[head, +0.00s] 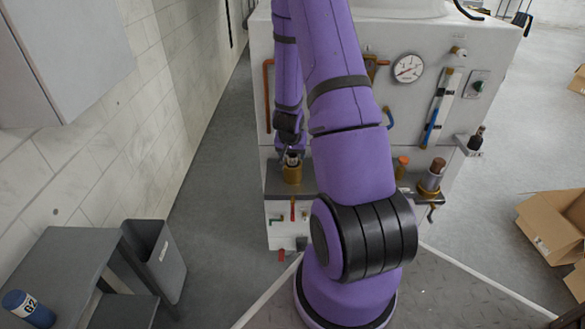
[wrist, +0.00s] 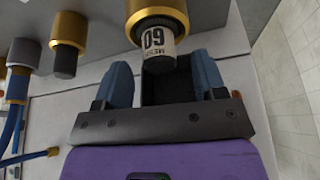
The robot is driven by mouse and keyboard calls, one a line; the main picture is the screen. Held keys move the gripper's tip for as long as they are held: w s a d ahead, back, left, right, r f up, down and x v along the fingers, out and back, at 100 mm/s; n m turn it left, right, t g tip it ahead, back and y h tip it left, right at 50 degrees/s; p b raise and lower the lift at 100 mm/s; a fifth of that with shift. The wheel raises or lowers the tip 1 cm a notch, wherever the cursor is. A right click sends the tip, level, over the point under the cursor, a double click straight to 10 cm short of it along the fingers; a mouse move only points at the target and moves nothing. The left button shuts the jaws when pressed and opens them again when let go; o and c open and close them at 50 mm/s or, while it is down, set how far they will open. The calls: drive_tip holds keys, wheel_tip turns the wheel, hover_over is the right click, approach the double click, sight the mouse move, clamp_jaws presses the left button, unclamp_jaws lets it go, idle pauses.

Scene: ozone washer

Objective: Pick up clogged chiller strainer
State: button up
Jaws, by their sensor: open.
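A cylinder marked 60 and MESH, probably the chiller strainer (wrist: 158,42), has a white label and a dark end. It sticks out of a brass collar (wrist: 157,12) in the wrist view. In the head view, the brass holder (head: 291,174) sits at the left of the machine's front shelf, with the strainer's top just visible. My gripper (wrist: 163,66) is open, its two blue-grey fingers apart on either side of the strainer's dark end in the picture. I cannot tell whether they touch it. In the head view my gripper (head: 290,145) is right above the holder.
A brown cylinder (head: 434,172) in brass and an orange cap (head: 402,162) are on the shelf's right. A grey bin (head: 155,255) and a blue canister (head: 28,308) are lower left. Cardboard boxes (head: 553,225) lie right.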

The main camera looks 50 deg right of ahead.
drive_tip(key=shift+x, duration=1.2)
clamp_jaws()
